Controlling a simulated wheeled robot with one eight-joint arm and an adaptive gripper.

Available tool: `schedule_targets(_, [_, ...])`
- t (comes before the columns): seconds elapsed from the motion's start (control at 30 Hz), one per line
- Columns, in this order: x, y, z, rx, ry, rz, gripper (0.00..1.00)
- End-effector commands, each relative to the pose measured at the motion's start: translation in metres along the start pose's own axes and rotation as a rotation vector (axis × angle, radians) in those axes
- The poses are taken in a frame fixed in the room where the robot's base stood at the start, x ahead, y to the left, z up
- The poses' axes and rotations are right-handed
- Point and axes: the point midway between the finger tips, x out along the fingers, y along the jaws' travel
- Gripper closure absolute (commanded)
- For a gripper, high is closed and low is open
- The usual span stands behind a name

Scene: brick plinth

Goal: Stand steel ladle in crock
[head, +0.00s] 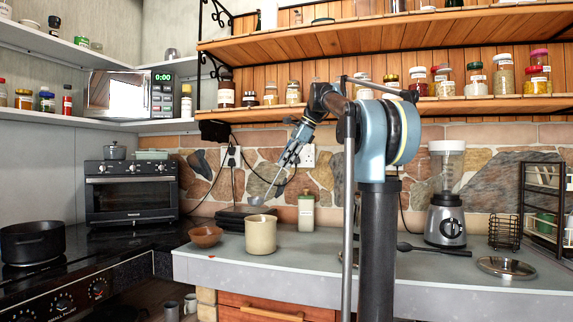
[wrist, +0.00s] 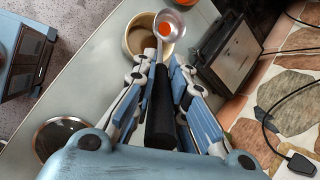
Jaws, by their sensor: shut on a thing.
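The steel ladle (head: 262,198) is held tilted, its bowl end low and above the crock. In the wrist view its bowl (wrist: 172,22) overlaps the crock's mouth, and its black handle (wrist: 160,112) runs back between my fingers. An orange-red spot shows in the ladle's bowl. The cream crock (head: 261,236) stands upright on the grey counter; it also shows in the wrist view (wrist: 132,38). My gripper (head: 287,160) is up and right of the crock, shut on the ladle; it also shows in the wrist view (wrist: 161,68). The crock's inside is hidden in the head view.
A brown bowl (head: 205,236) stands left of the crock, a lidded jar (head: 306,212) right of it. A dark flat box (head: 236,215) lies behind. A blender (head: 446,205), dark spoon (head: 433,249) and wire basket (head: 504,232) are farther right. Shelves with jars hang above.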

Motion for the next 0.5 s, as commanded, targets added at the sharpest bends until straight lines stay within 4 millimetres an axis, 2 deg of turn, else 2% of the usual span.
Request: schedule_targets(0.5, [0.0066,0.0018,-0.0060,0.002,0.001,-0.001,1.00])
